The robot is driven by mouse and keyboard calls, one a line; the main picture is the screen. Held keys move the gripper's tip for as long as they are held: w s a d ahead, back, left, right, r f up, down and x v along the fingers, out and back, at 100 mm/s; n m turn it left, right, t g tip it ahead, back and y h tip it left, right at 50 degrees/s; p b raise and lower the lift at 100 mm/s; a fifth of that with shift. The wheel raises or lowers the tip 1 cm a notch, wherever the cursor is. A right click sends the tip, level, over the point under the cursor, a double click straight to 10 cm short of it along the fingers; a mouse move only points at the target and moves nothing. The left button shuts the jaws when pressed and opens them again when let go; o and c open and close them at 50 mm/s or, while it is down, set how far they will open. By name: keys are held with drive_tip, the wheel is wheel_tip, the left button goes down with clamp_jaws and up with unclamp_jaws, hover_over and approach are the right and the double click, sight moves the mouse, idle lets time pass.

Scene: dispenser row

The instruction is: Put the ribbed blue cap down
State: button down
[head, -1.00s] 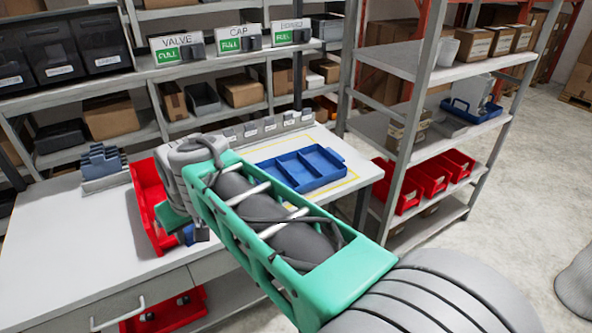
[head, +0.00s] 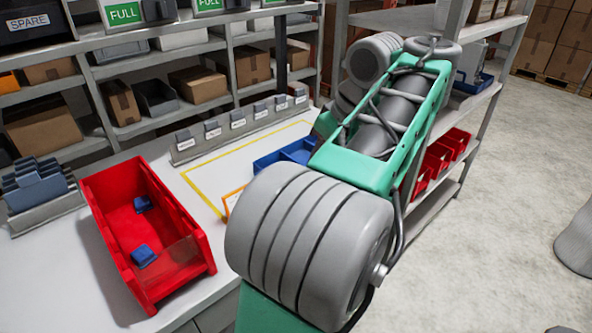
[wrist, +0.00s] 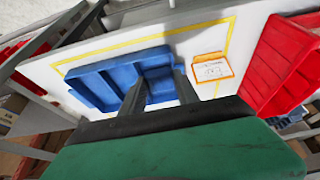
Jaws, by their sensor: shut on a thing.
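My gripper (wrist: 160,90) shows in the wrist view with its two dark fingers over the blue tray. It is shut on a small blue piece, the ribbed blue cap (wrist: 158,73), between the fingertips. Its ribs are hard to make out against the blue behind it. The blue tray (wrist: 88,90) has compartments and lies on the white table. I cannot tell whether the cap touches the tray. In the head view my arm hides the gripper and the cap, and covers much of the tray (head: 272,158).
A red bin (head: 118,222) with two blue pieces (head: 143,256) stands on the table at left; it also shows in the wrist view (wrist: 285,62). An orange-edged card (wrist: 212,69) lies beside the tray. A row of labelled grey holders (head: 240,124) lines the table's back. Shelves stand behind and right.

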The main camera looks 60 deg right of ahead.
drive_tip(key=w+d+f+b, duration=0.1)
drive_tip(key=w+f+b, duration=0.1)
drive_tip(key=w+f, duration=0.1)
drive_tip(key=w+d+f+b, duration=0.2)
drive_tip(key=w+f, duration=0.1)
drive_tip(key=w, duration=0.2)
drive_tip(key=w+d+f+b, duration=0.1)
drive_tip(key=w+f+b, duration=0.1)
drive_tip(key=w+f, duration=0.1)
drive_tip(key=shift+w+d+f+b, duration=0.15)
drive_tip(key=shift+w+d+b, duration=0.25)
drive_tip(key=shift+w, duration=0.05)
drive_tip(key=shift+s+b+x, duration=0.2)
drive_tip(key=shift+b+x, duration=0.55)
drive_tip(key=shift+x, duration=0.25)
drive_tip(key=shift+s+b+x, duration=0.2)
drive_tip(key=shift+b+x, duration=0.55)
drive_tip(key=shift+x, duration=0.25)
drive_tip(key=c, duration=1.2)
unclamp_jaws()
drive_tip(key=shift+f, duration=0.1)
drive_tip(key=p+v, duration=0.9)
drive_tip(key=v, duration=0.3)
drive_tip(key=shift+s, duration=0.15)
